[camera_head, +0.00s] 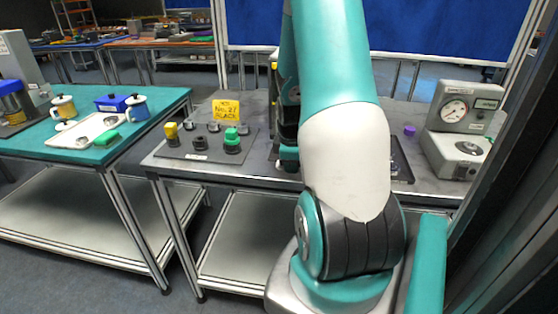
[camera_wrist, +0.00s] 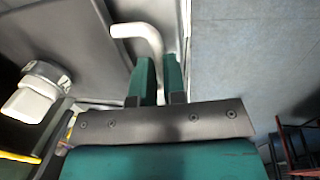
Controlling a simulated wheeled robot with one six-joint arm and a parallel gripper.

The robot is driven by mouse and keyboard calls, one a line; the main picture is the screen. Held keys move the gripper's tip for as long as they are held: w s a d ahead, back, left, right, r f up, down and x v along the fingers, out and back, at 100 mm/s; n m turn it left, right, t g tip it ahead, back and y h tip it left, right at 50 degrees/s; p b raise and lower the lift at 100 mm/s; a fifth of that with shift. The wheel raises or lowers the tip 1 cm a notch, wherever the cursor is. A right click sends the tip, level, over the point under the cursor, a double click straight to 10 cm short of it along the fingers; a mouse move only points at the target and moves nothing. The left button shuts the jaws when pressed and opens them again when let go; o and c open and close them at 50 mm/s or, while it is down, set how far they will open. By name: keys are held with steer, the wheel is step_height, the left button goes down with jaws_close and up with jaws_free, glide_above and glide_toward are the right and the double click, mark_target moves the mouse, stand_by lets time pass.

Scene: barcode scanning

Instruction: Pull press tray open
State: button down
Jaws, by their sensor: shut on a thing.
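My gripper (camera_wrist: 158,78) shows in the wrist view, with its two green fingers shut on a pale bent handle (camera_wrist: 148,38). The handle's far end meets a grey metal surface at the top of the view. I take it for the press tray's handle, but the tray itself cannot be made out clearly. How far the tray stands out cannot be told.
The grey bench (camera_head: 170,160) holds knobs and a yellow sign (camera_head: 225,110) on the left. A gauge box (camera_head: 466,107) and a purple piece (camera_head: 410,131) stand on the right. A green table (camera_head: 40,152) with mugs is farther left. A white knob (camera_wrist: 36,92) shows in the wrist view.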

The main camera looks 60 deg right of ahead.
steer(key=shift+s+a, duration=0.3)
steer(key=c, duration=1.2)
jaws_free()
steer(key=shift+w, duration=0.15)
steer(key=a+r, duration=0.1)
steer(key=r, duration=0.4)
steer(key=a+r, duration=0.1)
steer(key=r, duration=0.5)
steer(key=s+a+r, duration=0.1)
steer(key=r, duration=0.5)
